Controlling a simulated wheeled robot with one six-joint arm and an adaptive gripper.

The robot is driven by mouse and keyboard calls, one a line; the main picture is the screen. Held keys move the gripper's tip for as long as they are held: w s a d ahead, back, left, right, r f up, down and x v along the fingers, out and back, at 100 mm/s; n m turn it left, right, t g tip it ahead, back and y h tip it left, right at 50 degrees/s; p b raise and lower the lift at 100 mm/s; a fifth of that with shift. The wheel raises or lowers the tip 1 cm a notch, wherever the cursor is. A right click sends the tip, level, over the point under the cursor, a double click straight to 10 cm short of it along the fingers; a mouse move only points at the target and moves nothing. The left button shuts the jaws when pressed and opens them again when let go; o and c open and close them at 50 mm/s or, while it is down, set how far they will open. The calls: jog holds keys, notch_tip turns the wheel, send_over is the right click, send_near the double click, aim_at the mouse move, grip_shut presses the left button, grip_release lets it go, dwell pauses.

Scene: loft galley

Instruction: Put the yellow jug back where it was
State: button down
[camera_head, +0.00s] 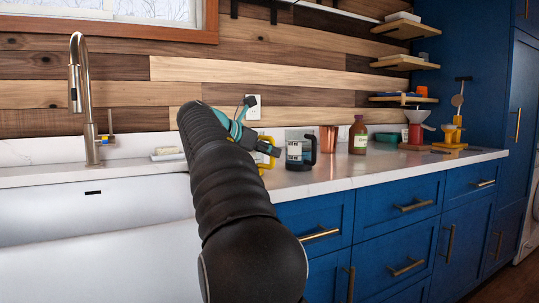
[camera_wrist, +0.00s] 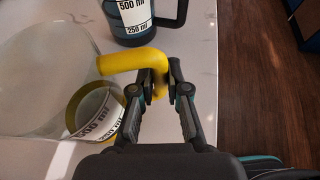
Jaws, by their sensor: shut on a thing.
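The yellow jug shows in the wrist view by its yellow handle (camera_wrist: 122,62), with a clear body and a measuring label to the left. My gripper (camera_wrist: 160,84) is shut on the handle. In the head view, a bit of the yellow handle (camera_head: 267,158) shows beside my gripper (camera_head: 272,150), and my arm hides most of the jug. I cannot tell whether its base touches the counter. A dark blue measuring jug (camera_head: 296,153) with a white label stands on the counter just to the right; it also shows at the top of the wrist view (camera_wrist: 128,28).
On the white counter (camera_head: 335,175), a copper cup (camera_head: 328,138), a bottle (camera_head: 358,137), a teal bowl (camera_head: 386,137), a red-based device (camera_head: 417,125) and a yellow stand (camera_head: 450,137) stand to the right. The sink (camera_head: 90,215) and faucet (camera_head: 78,85) are left. The front counter strip is clear.

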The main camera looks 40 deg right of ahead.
jog(key=c, duration=1.2)
grip_release()
jog(key=shift+f, duration=0.1)
jog(key=shift+o, duration=0.2)
jog(key=shift+a+r, duration=0.25)
jog(key=shift+r, duration=0.05)
jog(key=p+v, duration=0.2)
jog(key=v, duration=0.9)
jog(key=shift+a, duration=0.25)
